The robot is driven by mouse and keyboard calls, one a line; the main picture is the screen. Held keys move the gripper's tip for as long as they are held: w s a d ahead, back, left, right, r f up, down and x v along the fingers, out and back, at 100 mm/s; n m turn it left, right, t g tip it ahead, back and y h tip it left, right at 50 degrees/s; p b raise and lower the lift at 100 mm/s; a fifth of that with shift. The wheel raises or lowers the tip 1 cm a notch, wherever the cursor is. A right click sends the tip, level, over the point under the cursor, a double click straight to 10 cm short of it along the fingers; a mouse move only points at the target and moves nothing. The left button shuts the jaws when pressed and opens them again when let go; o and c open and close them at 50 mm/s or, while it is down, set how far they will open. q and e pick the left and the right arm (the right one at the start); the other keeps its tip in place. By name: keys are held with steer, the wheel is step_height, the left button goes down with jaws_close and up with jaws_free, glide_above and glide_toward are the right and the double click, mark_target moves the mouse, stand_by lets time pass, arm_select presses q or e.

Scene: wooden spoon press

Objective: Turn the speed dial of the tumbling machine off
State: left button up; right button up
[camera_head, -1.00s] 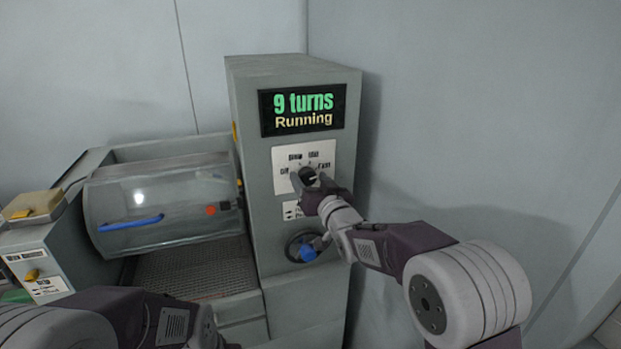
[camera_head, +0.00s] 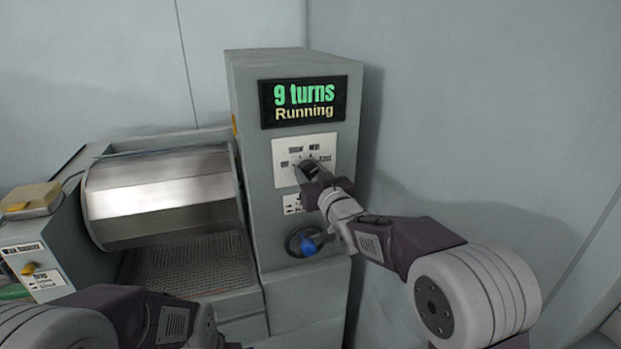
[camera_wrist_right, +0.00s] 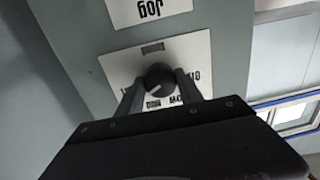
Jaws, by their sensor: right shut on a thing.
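The speed dial (camera_head: 309,168) is a dark round knob on a white plate (camera_head: 325,150) with OFF, SLOW, MED and FAST labels, on the grey machine column (camera_head: 260,230). My right gripper (camera_head: 307,174) is at the dial, its fingers shut on the knob's sides. The wrist view shows the black dial (camera_wrist_right: 158,78) between the two fingers (camera_wrist_right: 158,86). I cannot tell surely which label the dial points at. The display (camera_head: 303,102) reads "9 turns" and "Running". The left gripper (camera_head: 230,345) barely shows at the bottom edge; its jaws cannot be made out.
A metal drum (camera_head: 160,195) lies left of the column over a mesh tray (camera_head: 190,265). A wall stands close at the right.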

steer(key=n+b, duration=0.2)
steer(key=n, duration=0.1)
steer(key=shift+f+n+b, duration=0.15)
steer(key=shift+n+b, duration=0.25)
steer(key=n+b, duration=1)
steer(key=shift+h, duration=0.3)
steer(key=n+b, duration=0.1)
steer(key=n, duration=0.1)
steer(key=shift+n, duration=0.4)
steer(key=n, duration=0.2)
steer(key=shift+a+n+b, duration=0.1)
steer(key=shift+n+b, duration=0.2)
steer(key=shift+b, duration=0.05)
steer(key=n, duration=0.4)
steer(key=shift+h+b, duration=0.3)
steer(key=shift+n, duration=1.9)
